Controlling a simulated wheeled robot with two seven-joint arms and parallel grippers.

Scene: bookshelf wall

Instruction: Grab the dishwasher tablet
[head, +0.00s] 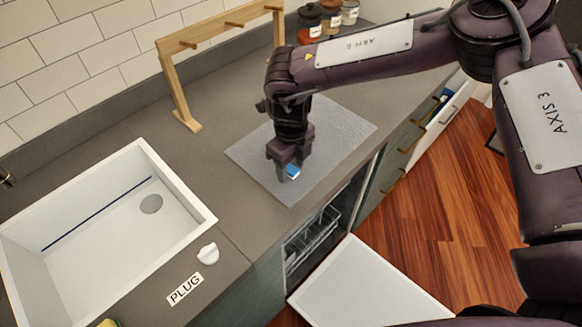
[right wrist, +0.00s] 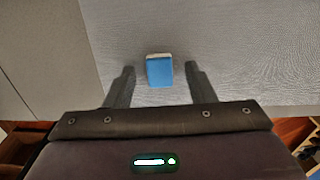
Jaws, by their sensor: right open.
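The dishwasher tablet (head: 293,171) is a small blue block with a white layer. It sits on the grey textured mat (head: 345,130) on the counter. My right gripper (head: 285,167) points down over the mat at the tablet and partly hides it in the head view. In the right wrist view the tablet (right wrist: 159,70) lies between the two open fingers of my right gripper (right wrist: 160,75), with a gap on each side. My left gripper is not in view.
A white sink (head: 85,240) is at the left, with a white plug (head: 208,253) beside it. A wooden peg rack (head: 178,90) and jars (head: 310,22) stand at the back. Below the counter, the dishwasher door (head: 365,290) hangs open, showing a rack (head: 312,240).

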